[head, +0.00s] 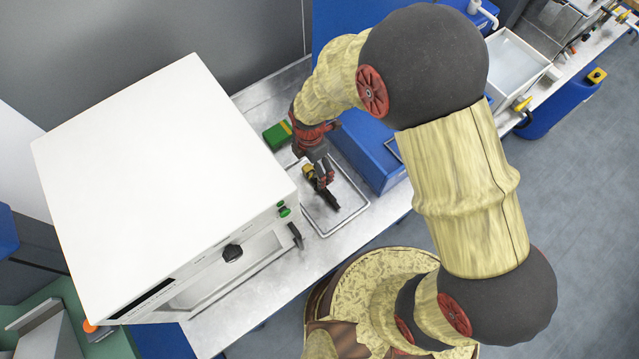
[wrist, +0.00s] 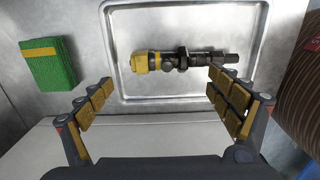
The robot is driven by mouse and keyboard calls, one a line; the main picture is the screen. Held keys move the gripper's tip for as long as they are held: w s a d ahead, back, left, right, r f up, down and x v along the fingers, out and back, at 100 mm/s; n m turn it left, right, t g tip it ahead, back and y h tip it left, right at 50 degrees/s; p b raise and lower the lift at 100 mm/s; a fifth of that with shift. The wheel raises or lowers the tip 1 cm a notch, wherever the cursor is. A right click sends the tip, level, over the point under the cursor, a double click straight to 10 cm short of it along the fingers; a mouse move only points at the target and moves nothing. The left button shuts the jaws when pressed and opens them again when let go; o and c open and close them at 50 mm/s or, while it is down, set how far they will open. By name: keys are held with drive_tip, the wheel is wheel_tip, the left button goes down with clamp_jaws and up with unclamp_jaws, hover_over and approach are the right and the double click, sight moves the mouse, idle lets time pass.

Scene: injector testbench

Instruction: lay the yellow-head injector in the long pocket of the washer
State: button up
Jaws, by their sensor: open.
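The injector (head: 329,197) lies on its side in a shallow metal tray (head: 350,222). In the wrist view the injector (wrist: 190,61) has a yellow head at its left end and a dark stepped body running right. My gripper (wrist: 158,95) is open, its two padded fingers wide apart and nothing between them. The injector lies beyond the fingertips in that view. In the head view my gripper (head: 319,172) is over the tray, close above the injector and partly hiding it. I cannot tell for sure which thing is the washer, and no long pocket is clearly visible.
A large white cabinet (head: 160,170) with a knob and door handle stands left of the tray. A green block with a yellow stripe (wrist: 48,62) lies beside the tray. A blue box (head: 370,150) stands right of it. A white basin (head: 513,62) is at the upper right.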

sight(313, 174)
drive_tip(key=f, duration=0.5)
drive_tip(key=shift+w+d, duration=0.25)
drive_tip(key=shift+c, duration=0.3)
drive_tip(key=shift+s, duration=0.1)
drive_tip(key=c, duration=1.3)
drive_tip(key=shift+c, duration=1)
